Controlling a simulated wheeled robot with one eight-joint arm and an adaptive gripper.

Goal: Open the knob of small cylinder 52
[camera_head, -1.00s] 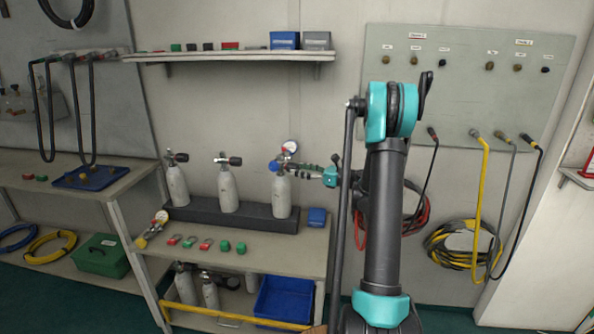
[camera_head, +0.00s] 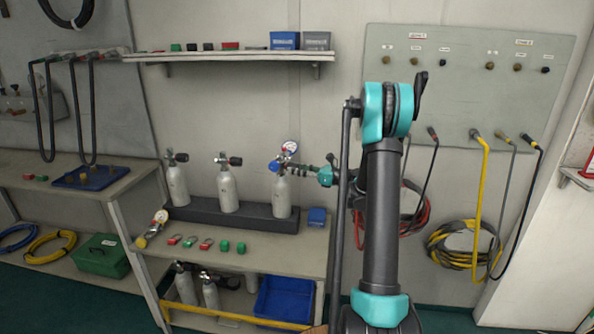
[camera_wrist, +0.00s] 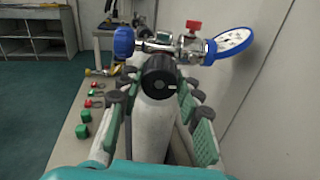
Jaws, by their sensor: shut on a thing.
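The small cylinder (camera_head: 283,197) at the right end of the row is pale grey and upright. No number on it is legible. Its valve carries a blue cap (camera_wrist: 124,41), a small red tap (camera_wrist: 193,26) and a round gauge (camera_wrist: 233,40). The black knob (camera_wrist: 158,76) of its valve faces my wrist camera. My gripper (camera_wrist: 158,82) is shut on this knob, with green-padded fingers on both sides of it. In the head view my gripper (camera_head: 303,169) reaches in from the right at valve height. The contact points at the fingertips are partly hidden.
Two more cylinders (camera_head: 229,192) (camera_head: 178,186) stand to the left in the dark rack (camera_head: 245,219). Small red and green parts (camera_head: 225,246) lie on the bench in front. A blue box (camera_head: 317,216) sits right of the rack. The wall (camera_wrist: 262,100) is close on the right.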

